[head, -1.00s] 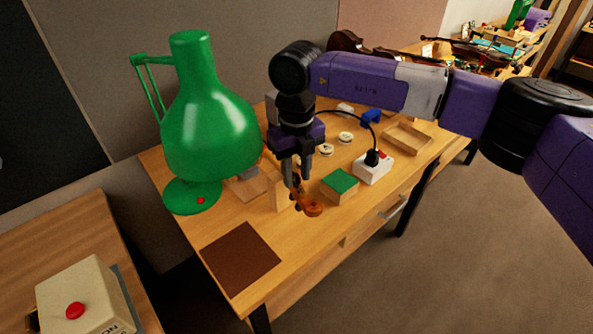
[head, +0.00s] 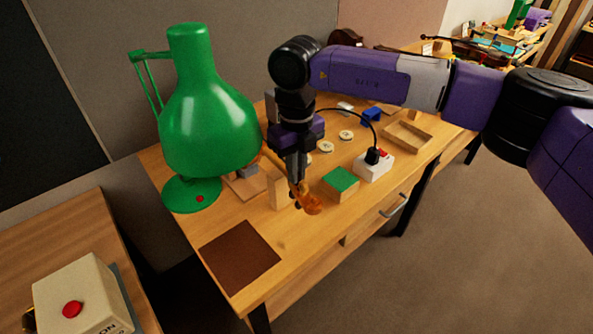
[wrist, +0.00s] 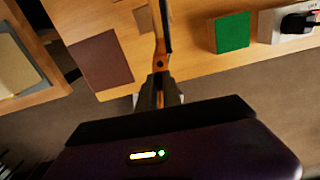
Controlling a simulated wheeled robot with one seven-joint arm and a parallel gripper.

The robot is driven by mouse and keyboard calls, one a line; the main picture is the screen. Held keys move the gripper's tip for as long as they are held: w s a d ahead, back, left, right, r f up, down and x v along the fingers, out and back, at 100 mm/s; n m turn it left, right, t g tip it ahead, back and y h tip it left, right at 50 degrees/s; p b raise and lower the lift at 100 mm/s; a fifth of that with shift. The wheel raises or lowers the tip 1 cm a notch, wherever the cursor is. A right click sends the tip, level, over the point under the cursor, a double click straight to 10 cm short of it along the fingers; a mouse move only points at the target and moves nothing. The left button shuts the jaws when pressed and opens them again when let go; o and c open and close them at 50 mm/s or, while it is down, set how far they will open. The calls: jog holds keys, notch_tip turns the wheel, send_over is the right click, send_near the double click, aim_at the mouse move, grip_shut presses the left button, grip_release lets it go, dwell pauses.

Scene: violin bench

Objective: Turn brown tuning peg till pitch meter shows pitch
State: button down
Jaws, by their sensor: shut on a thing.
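The violin's orange-brown scroll end (head: 312,202) stands out by a small wooden block on the bench. In the wrist view the scroll end (wrist: 161,62) lies just ahead of my fingers, with the dark neck above it. My gripper (head: 297,181) points down at the pegbox and is shut on a tuning peg, which its fingers mostly hide. The fingers also show in the wrist view (wrist: 158,92). I cannot make out the peg's colour. I cannot pick out a pitch meter or a reading in either view.
A green lamp (head: 205,125) stands left of my gripper. A brown mat (head: 240,257) lies at the front left. A green-topped block (head: 341,182) and a white power strip (head: 374,167) with a black plug sit to the right. An open wooden tray (head: 408,135) lies farther back.

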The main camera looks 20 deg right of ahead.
jog(key=c, duration=1.5)
grip_release()
jog(key=shift+r, duration=0.1)
jog(key=shift+r+b, duration=0.85)
jog(key=shift+r, duration=3)
